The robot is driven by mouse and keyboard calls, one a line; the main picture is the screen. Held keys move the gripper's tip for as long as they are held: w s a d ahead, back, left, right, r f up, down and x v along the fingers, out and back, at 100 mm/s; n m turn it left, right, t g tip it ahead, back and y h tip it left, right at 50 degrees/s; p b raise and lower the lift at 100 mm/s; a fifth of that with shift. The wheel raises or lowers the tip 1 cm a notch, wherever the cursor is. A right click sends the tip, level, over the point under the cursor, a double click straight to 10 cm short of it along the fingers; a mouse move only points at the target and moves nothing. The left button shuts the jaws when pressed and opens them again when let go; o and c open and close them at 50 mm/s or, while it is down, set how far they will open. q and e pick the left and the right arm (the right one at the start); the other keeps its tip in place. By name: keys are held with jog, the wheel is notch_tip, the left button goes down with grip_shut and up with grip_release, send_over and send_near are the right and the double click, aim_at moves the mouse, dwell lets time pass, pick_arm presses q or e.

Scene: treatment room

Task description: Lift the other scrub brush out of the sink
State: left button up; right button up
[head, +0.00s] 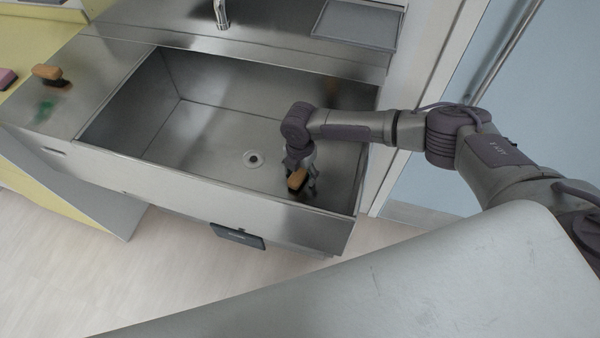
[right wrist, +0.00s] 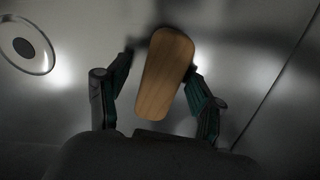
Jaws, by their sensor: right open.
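A scrub brush with a wooden back (head: 297,179) is low in the right part of the steel sink (head: 205,140). My right gripper (head: 303,184) points down into the sink at this brush. In the right wrist view the brush (right wrist: 165,75) lies between the two open fingers of the right gripper (right wrist: 160,88), one finger on each side. I cannot tell whether either finger touches it. Its bristles are hidden under the wood. Another scrub brush (head: 47,73) lies on the steel counter left of the sink. My left gripper is in neither view.
The drain (head: 253,159) is left of the gripper; it also shows in the right wrist view (right wrist: 24,46). The sink's front wall and right wall are close to the gripper. A tap (head: 222,14) stands at the back. A pink object (head: 7,78) sits far left.

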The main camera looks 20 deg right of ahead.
jog(key=c, duration=1.3)
jog(key=shift+o, duration=0.2)
jog(key=shift+r, duration=0.1)
